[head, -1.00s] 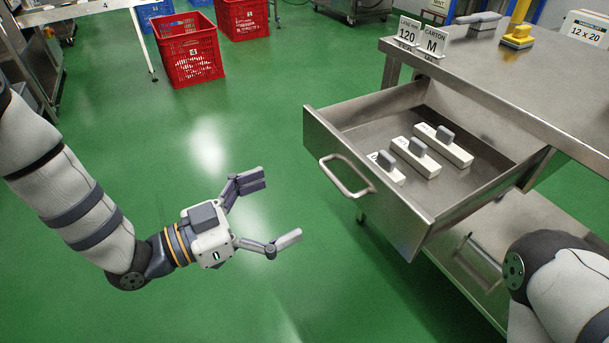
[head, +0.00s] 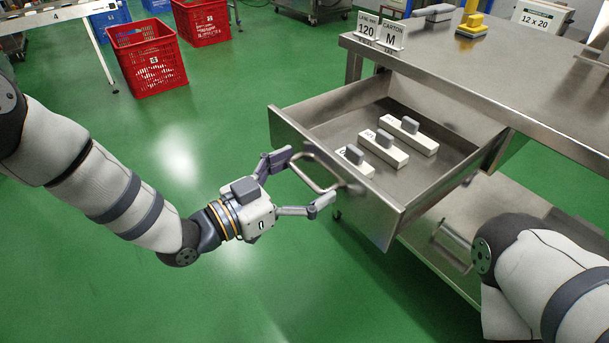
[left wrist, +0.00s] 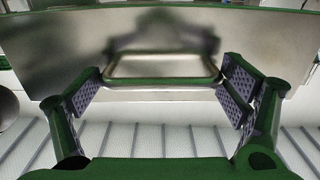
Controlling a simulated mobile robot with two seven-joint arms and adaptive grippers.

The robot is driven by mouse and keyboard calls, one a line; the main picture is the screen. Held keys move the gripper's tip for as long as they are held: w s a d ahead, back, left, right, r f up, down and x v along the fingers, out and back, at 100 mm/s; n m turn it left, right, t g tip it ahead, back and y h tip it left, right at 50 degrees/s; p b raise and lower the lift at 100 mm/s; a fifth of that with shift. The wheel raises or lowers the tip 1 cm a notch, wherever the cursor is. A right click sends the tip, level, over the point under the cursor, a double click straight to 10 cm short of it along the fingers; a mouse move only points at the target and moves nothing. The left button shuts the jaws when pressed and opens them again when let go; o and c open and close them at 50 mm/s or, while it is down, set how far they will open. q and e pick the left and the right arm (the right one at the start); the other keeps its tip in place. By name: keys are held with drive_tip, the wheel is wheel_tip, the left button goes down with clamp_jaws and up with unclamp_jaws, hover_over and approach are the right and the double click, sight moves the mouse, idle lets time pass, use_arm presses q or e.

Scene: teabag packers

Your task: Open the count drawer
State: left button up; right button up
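The count drawer (head: 378,207) is a steel drawer pulled out from under the steel table. It stands open and its inside shows. Its bar handle (head: 316,178) is on the front panel. My left gripper (head: 300,179) is open, with its fingers spread at the two ends of the handle. In the left wrist view the handle (left wrist: 161,84) lies between the finger pads of the gripper (left wrist: 163,95), and I see no closed grip on it. Several white blocks with grey grips (head: 384,149) lie in the drawer. My right arm shows at lower right, but its gripper is out of view.
The steel table (head: 480,85) has two signs (head: 379,33) and a yellow-based tool (head: 471,27) on it. A lower shelf (head: 470,210) lies under the drawer. Red crates (head: 147,58) stand on the green floor at the back left. The floor before the drawer is clear.

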use_arm(q)
drive_tip(key=c, duration=0.5)
drive_tip(key=shift+o, duration=0.2)
drive_tip(key=b+x, duration=0.1)
drive_tip(key=x, duration=0.2)
drive_tip(key=shift+d+f, duration=0.1)
drive_tip(key=shift+d, duration=0.15)
drive_tip(key=o, duration=1.4)
drive_tip(key=shift+o, duration=0.2)
drive_tip(key=shift+a, duration=0.1)
approach(320, 170)
drive_tip(key=shift+v, duration=0.95)
